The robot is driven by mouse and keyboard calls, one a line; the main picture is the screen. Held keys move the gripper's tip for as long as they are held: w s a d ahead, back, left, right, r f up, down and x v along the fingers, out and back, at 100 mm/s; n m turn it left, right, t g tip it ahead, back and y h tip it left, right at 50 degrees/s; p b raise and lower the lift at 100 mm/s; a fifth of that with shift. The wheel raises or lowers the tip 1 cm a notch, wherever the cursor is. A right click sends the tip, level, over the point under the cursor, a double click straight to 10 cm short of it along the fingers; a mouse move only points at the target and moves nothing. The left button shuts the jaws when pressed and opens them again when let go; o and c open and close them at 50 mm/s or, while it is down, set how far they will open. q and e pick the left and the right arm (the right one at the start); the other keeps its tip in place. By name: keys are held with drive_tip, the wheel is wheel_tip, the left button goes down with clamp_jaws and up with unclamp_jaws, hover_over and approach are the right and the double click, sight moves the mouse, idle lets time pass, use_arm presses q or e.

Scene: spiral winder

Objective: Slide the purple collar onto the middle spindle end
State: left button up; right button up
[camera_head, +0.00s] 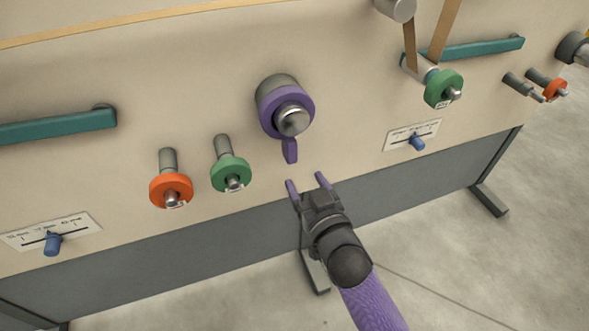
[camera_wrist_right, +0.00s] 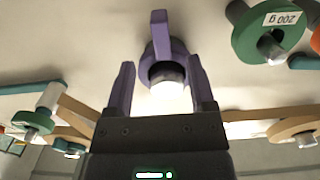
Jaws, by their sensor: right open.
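The purple collar (camera_head: 308,106) sits around the middle spindle end (camera_head: 293,121), a grey metal cylinder with a bright rounded tip standing out from the panel. The collar's tab (camera_head: 290,150) points down. My right gripper (camera_head: 306,180) is open and empty, just below and to the right of the tab, apart from it. In the right wrist view, the collar (camera_wrist_right: 149,55) and the bright spindle end (camera_wrist_right: 168,76) show beyond the spread purple fingers (camera_wrist_right: 161,68). My left gripper is not in view.
The beige panel carries two spindles at left with an orange reel (camera_head: 160,192) and a green reel (camera_head: 226,174). A green reel (camera_head: 440,85) with brown strip is at upper right. Blue sliders (camera_head: 53,244) and (camera_head: 417,142) stand out.

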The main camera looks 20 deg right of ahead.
sight(293, 158)
drive_tip(key=w+b, duration=0.1)
drive_tip(key=w, duration=0.2)
drive_tip(key=shift+r, duration=0.1)
drive_tip(key=w+b, duration=0.2)
drive_tip(key=w, duration=0.2)
drive_tip(key=shift+w+a+r, duration=0.1)
drive_tip(key=shift+w+a, duration=0.05)
drive_tip(key=shift+w, duration=0.65)
drive_tip(key=c, duration=0.9)
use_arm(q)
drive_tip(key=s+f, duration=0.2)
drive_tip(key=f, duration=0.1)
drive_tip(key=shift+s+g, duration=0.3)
use_arm(e)
clamp_jaws()
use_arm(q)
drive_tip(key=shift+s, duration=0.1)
